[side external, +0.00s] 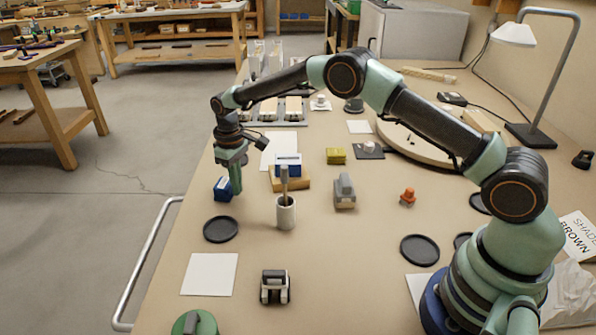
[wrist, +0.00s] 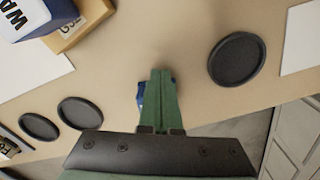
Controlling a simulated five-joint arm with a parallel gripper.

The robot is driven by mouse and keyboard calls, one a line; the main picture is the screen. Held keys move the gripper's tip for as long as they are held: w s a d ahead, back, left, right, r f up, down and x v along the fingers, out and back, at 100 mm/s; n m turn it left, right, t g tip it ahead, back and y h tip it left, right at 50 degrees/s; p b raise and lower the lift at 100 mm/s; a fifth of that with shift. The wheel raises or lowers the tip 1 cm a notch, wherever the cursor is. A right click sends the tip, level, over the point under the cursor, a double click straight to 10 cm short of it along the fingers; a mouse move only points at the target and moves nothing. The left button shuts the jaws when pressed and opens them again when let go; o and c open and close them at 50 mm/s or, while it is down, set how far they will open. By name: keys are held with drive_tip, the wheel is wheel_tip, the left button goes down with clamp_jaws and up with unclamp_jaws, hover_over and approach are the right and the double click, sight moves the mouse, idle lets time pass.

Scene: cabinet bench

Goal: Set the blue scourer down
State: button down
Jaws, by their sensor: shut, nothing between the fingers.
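The blue scourer (side external: 222,189) appears as a small dark-blue block on the bench near its left edge, beyond the black round coaster. My gripper (side external: 237,190) points down right beside it, with the green fingers together and nothing between them. In the wrist view the closed fingers (wrist: 161,75) cover most of the blue block (wrist: 140,97), and only blue slivers show at their sides. I cannot tell whether the fingertips touch it.
A black coaster (side external: 221,229) lies nearer the camera. A grey cup (side external: 286,213) with a handle in it stands to the right, with a blue-and-white box (side external: 288,166) on a tan block behind. A white sheet (side external: 209,274) lies in front. Bare bench surrounds these.

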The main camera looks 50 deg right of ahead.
drive_tip(key=shift+w+a, duration=0.15)
drive_tip(key=shift+w, duration=0.2)
idle(0.3)
drive_tip(key=shift+w+a, duration=0.35)
drive_tip(key=shift+w, duration=0.55)
drive_tip(key=shift+s+d, duration=0.1)
drive_tip(key=shift+s, duration=0.05)
